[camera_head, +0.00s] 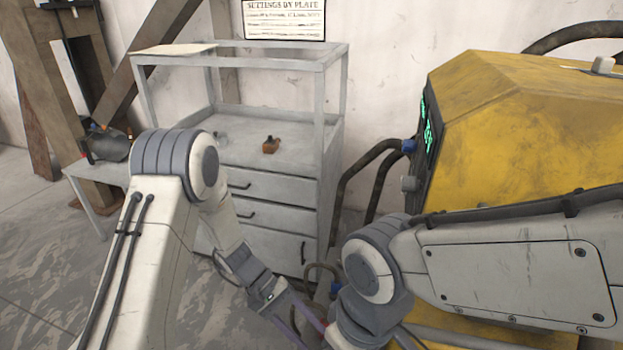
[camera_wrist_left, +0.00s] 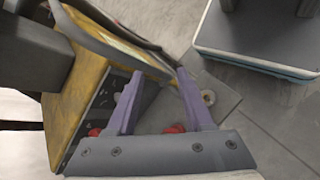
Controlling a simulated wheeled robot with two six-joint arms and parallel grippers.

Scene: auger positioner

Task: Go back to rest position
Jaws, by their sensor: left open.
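My left gripper (camera_wrist_left: 160,74) shows in the left wrist view with its two purple fingers spread apart and nothing between their tips. It points down past the yellow machine's lower edge toward the floor. In the head view my left forearm reaches down to the lower middle, and the purple fingers (camera_head: 302,318) are partly hidden behind my right arm. My right arm comes in from the right in front of the yellow machine. Its gripper is not visible.
The yellow machine (camera_head: 520,110) with a green display stands at right, and also shows in the wrist view (camera_wrist_left: 88,90). A grey drawer cabinet (camera_head: 270,185) holding a small orange-brown part (camera_head: 270,145) stands behind my left arm. Hoses (camera_head: 365,175) run between them. Open floor (camera_head: 40,245) lies at left.

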